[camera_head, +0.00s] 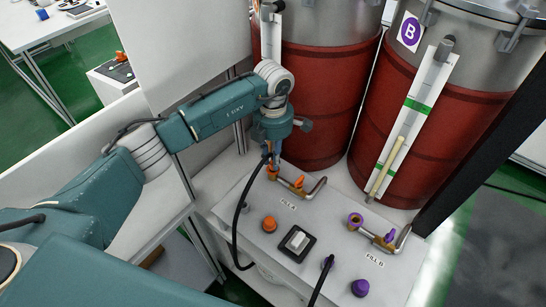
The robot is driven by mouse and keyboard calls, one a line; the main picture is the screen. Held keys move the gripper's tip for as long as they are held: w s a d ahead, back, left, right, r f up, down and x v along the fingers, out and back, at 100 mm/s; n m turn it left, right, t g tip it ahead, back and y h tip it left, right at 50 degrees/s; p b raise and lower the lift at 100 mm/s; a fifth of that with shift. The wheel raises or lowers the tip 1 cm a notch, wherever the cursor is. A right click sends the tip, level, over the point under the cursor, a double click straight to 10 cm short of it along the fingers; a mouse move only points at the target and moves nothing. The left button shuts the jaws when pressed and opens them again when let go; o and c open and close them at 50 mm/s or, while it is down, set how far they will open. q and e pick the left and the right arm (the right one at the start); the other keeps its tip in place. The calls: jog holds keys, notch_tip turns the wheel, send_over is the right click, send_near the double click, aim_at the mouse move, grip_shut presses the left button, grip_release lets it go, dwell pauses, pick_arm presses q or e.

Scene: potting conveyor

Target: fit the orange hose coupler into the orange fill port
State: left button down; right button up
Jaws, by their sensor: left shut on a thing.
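My left gripper (271,150) points down over the orange fill port (272,173) at the back left of the white bench. It is shut on the orange hose coupler, which the fingers mostly hide. The black hose (237,215) runs from the gripper down to the bench's front left. The gripper is right at the port's mouth; I cannot tell whether the coupler is seated in it or just above it. An orange valve handle (299,181) sits on the pipe beside the port. My right gripper is out of view.
An orange cap (269,223) and a switch box (297,243) are on the bench (320,215). A purple port (355,220), purple valve handle (390,237) and purple cap (360,288) are to the right. Red drums (440,125) stand close behind.

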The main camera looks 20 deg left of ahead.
pick_arm(q)
jog(key=shift+f+b, duration=0.3)
jog(key=shift+f, duration=0.1)
jog(key=c, duration=1.5)
grip_release()
jog(key=shift+c, duration=0.2)
jog(key=shift+r, duration=0.1)
